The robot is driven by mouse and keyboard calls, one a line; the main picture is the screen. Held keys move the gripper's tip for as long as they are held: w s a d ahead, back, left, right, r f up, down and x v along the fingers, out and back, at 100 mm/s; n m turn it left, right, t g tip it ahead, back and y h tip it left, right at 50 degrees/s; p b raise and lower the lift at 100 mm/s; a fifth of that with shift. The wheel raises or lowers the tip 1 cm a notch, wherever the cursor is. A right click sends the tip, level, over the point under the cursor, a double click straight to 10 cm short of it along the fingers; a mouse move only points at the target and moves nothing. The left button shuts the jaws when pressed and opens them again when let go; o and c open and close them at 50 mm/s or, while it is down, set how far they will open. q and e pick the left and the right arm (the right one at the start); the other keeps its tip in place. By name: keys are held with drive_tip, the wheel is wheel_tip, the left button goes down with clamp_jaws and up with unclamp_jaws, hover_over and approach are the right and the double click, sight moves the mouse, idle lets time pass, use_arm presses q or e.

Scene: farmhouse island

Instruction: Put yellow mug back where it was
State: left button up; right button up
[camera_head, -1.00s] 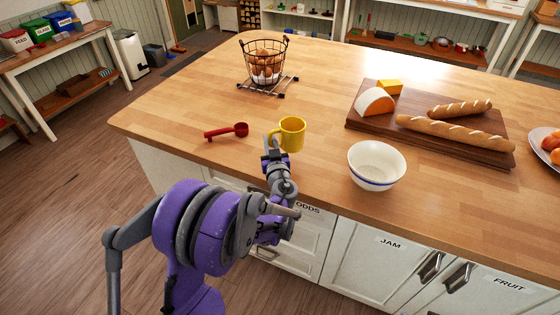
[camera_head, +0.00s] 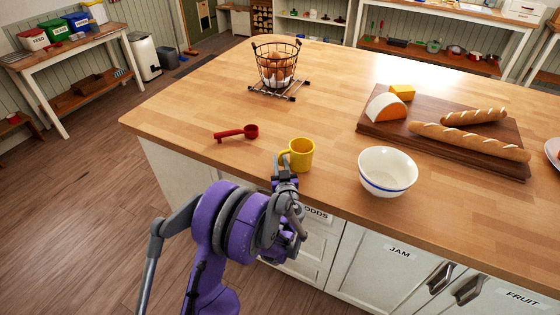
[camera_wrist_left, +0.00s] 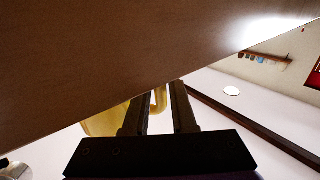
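The yellow mug (camera_head: 302,156) is upright at the front edge of the wooden island top, between the red scoop and the white bowl. My left gripper (camera_head: 283,162) is at the mug's handle, on its left side. I cannot tell whether the mug's base touches the top. My right gripper is not in view.
A red scoop (camera_head: 237,133) lies left of the mug. A white bowl (camera_head: 388,170) stands to its right. A wire egg basket (camera_head: 277,66) on a rack is further back. A board (camera_head: 470,152) with bread and cheese is at right. The middle of the top is clear.

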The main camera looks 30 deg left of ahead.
use_arm(q)
drive_tip(key=shift+o, duration=1.3)
drive_tip(key=shift+r, duration=0.1)
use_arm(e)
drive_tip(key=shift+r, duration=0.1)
use_arm(q)
drive_tip(key=shift+s+d+r, duration=0.1)
drive_tip(key=shift+s+d, duration=0.05)
drive_tip(key=shift+s, duration=0.1)
drive_tip(key=s+d+f+m+g+h, duration=0.1)
drive_tip(key=s+d, duration=0.4)
drive_tip(key=s, duration=0.6)
drive_tip(key=s+d+m+g+h+b, duration=0.1)
drive_tip(key=s+d+m+g+h, duration=0.2)
drive_tip(key=s, duration=0.9)
drive_tip(key=s+d+f+m+g+h, duration=0.1)
drive_tip(key=s+d+m+g+h, duration=0.2)
drive_tip(key=s, duration=0.8)
drive_tip(key=d+g+h, duration=0.2)
drive_tip(key=d+h, duration=0.1)
drive_tip(key=shift+s+d+f+b, duration=0.3)
drive_tip(key=shift+s+d+b, duration=0.05)
drive_tip(key=shift+s+d, duration=0.05)
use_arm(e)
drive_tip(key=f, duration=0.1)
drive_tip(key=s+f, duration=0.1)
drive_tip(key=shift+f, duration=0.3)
